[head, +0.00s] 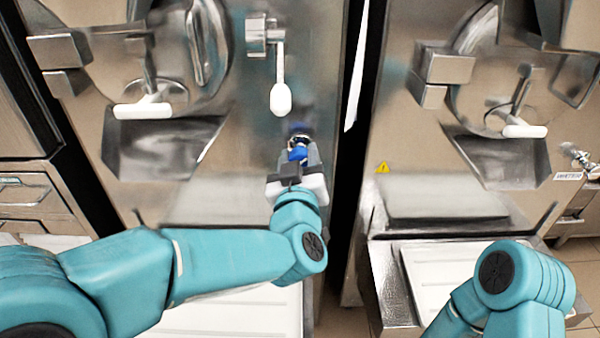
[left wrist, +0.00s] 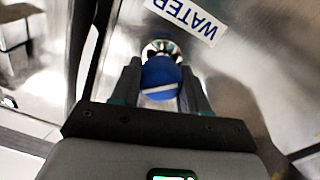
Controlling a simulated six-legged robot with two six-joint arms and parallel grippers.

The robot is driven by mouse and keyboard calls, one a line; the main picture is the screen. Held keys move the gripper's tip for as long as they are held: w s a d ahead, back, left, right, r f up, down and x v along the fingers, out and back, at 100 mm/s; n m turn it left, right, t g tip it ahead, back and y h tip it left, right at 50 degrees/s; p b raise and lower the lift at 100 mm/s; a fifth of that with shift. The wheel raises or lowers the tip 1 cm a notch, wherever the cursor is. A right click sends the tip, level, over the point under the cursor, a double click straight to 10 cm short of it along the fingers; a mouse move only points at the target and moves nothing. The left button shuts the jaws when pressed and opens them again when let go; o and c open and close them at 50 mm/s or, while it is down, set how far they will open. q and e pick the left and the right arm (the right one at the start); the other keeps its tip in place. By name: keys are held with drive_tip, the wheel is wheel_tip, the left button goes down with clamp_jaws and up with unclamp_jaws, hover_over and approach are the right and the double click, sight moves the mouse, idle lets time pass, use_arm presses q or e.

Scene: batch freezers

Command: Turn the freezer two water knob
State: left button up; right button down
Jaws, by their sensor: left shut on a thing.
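The blue water knob (head: 298,153) sits on the front panel of the left-hand freezer (head: 330,90). In the left wrist view the knob (left wrist: 160,78) has a white line on its face and a metal collar behind it. A white label reading WATER (left wrist: 188,14) is beside it. My left gripper (head: 298,160) is shut on the knob, one finger on each side, as the left wrist view (left wrist: 160,88) also shows. My right arm shows at the lower right, but its gripper is out of view.
A white-handled lever (head: 281,95) hangs on the panel just above my left gripper. A dark gap separates this freezer from the right-hand freezer (head: 420,150). Metal chutes (head: 160,145) and white trays (head: 440,270) stand out below the freezer doors.

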use_arm(q)
drive_tip(key=shift+n+b, duration=1.8)
drive_tip(key=shift+n, duration=0.5)
drive_tip(key=shift+a, duration=0.1)
drive_tip(key=shift+r, duration=0.1)
drive_tip(key=o, duration=1)
drive_tip(key=shift+o, duration=0.2)
